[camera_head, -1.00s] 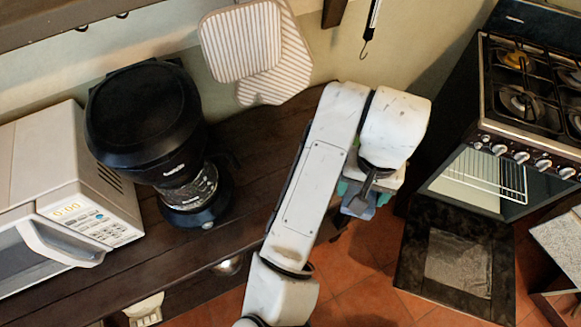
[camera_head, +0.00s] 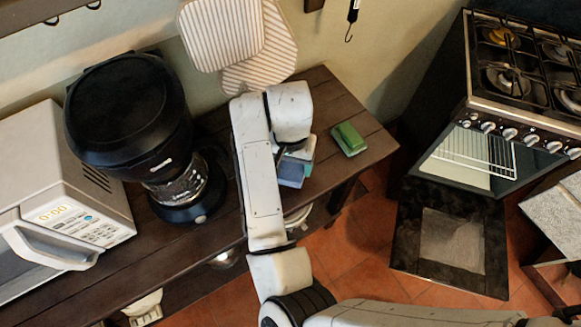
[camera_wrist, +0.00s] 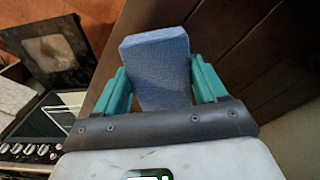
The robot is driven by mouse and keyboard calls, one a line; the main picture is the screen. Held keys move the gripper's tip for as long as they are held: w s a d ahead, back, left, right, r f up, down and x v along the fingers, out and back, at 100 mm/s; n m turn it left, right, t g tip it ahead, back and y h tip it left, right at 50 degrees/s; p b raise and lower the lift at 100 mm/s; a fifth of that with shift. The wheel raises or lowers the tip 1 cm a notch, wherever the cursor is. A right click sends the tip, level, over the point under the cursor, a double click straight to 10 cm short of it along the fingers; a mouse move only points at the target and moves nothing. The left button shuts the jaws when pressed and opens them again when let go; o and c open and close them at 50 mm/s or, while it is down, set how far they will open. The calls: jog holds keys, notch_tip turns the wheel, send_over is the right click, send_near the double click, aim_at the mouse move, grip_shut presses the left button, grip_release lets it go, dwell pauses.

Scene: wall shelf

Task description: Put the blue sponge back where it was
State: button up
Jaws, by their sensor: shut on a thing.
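The blue sponge (camera_wrist: 158,68) is a light blue block between the two teal fingers of my gripper (camera_wrist: 160,88) in the wrist view. My gripper is shut on it. In the head view, the blue sponge (camera_head: 291,174) shows below my white wrist, over the dark wooden table's (camera_head: 352,107) front part. My arm hides part of the sponge and most of my gripper (camera_head: 298,158) there. I cannot tell whether the sponge touches the table.
A green sponge (camera_head: 348,139) lies on the table's right end. A black coffee maker (camera_head: 130,110) and a white microwave (camera_head: 60,195) stand to the left. Striped cloths (camera_head: 225,35) hang on the wall behind. A stove (camera_head: 520,90) with its oven door open stands at the right.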

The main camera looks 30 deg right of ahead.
aim_at(290, 165)
jog(key=shift+w+a+f, duration=0.15)
jog(key=shift+w+f, duration=0.05)
jog(key=shift+f, duration=0.2)
jog(key=shift+f+p, duration=0.6)
jog(key=shift+f, duration=0.8)
jog(key=shift+f, duration=0.15)
jog(key=o, duration=1)
notch_tip(290, 165, up, 12)
jog(key=shift+w+r+b, duration=0.1)
jog(key=shift+r+b, duration=0.1)
jog(key=shift+b, duration=0.4)
